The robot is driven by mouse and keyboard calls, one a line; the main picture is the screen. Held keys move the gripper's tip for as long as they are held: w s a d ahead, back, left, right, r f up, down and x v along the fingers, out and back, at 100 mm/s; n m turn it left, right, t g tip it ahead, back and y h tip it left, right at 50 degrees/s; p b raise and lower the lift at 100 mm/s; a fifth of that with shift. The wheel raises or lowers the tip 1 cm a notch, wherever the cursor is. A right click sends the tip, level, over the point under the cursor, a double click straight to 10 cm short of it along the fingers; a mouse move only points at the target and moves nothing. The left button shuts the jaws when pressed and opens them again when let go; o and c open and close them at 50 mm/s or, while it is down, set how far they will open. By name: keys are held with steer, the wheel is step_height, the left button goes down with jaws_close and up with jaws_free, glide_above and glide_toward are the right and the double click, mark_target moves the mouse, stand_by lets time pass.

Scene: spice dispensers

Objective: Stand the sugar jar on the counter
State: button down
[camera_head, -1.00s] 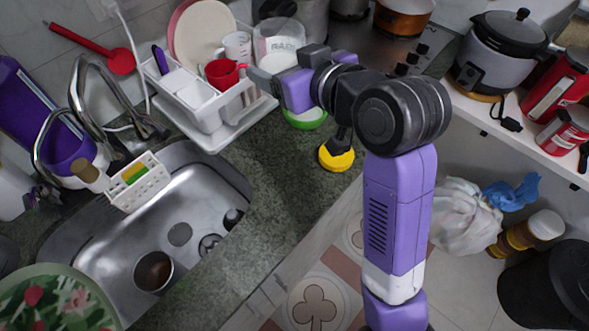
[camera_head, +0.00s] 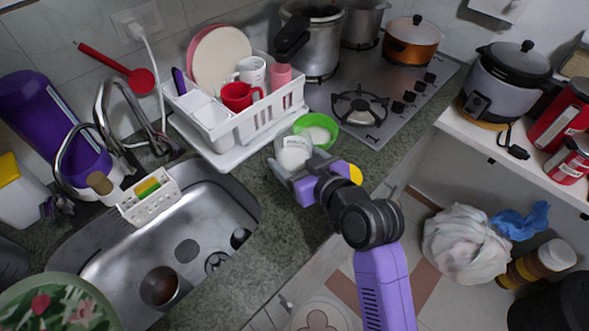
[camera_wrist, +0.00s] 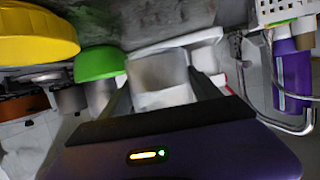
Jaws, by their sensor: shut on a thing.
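The sugar jar (camera_head: 294,152) is a clear container with white contents and a pale label. It is held about upright, low over the counter (camera_head: 285,228), between the dish rack and the green bowl. I cannot tell whether its base touches the counter. My gripper (camera_head: 297,167) is shut on the jar from the near side. In the wrist view the jar (camera_wrist: 158,78) sits between the two fingers, its lower part hidden by my gripper.
The green bowl (camera_head: 318,131) is close on the jar's right, and a yellow-topped item (camera_head: 355,174) is partly hidden by my wrist. The white dish rack (camera_head: 235,127) is behind left, the sink (camera_head: 215,215) left, the stove (camera_head: 400,105) behind right. Bare counter lies in front.

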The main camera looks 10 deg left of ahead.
steer(key=shift+f, duration=2.2)
steer(key=shift+f, duration=0.2)
steer(key=shift+c, duration=0.7)
jaws_free()
steer(key=shift+d+r, duration=0.1)
steer(key=shift+r, duration=0.05)
steer(key=b+v, duration=0.1)
steer(key=v, duration=1.1)
